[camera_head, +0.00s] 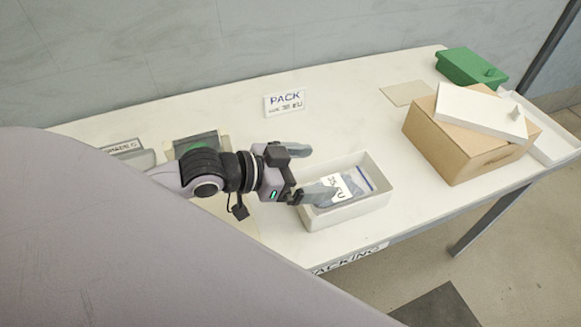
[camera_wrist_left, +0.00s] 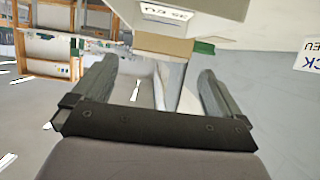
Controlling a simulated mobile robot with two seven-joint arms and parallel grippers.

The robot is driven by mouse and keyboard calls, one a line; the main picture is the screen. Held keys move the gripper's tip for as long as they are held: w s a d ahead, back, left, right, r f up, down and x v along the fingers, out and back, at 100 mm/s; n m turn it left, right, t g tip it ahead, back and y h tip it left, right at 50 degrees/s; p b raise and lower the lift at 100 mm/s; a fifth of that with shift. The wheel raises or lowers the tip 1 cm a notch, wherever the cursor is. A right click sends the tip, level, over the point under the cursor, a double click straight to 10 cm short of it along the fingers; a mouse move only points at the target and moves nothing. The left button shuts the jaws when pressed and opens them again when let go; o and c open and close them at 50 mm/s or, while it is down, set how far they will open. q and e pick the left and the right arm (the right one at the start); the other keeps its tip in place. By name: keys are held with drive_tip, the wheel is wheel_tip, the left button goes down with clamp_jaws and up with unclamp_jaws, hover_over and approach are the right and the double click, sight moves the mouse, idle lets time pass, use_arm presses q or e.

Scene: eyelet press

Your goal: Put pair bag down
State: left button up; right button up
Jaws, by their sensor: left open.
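The pair bag (camera_head: 362,181) is a clear bag with a blue strip and a white label reading what looks like 35 EU. It lies inside the open white box (camera_head: 376,200) on the table. My left gripper (camera_head: 314,172) is open, with one finger at the box's left side, beside the label, and the other beyond its back left. Whether a finger touches the bag or box is unclear. My right gripper is not in view.
A PACK sign (camera_head: 285,103) stands behind the box. A cardboard box (camera_head: 450,140) with a white lid (camera_head: 480,110) on it is to the right. A green box (camera_head: 468,67) is at the back right. My arm hides part of a tray (camera_head: 195,143) at left.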

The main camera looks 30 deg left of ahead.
use_arm(q)
drive_tip(key=shift+v, duration=2.15)
drive_tip(key=shift+d, duration=0.1)
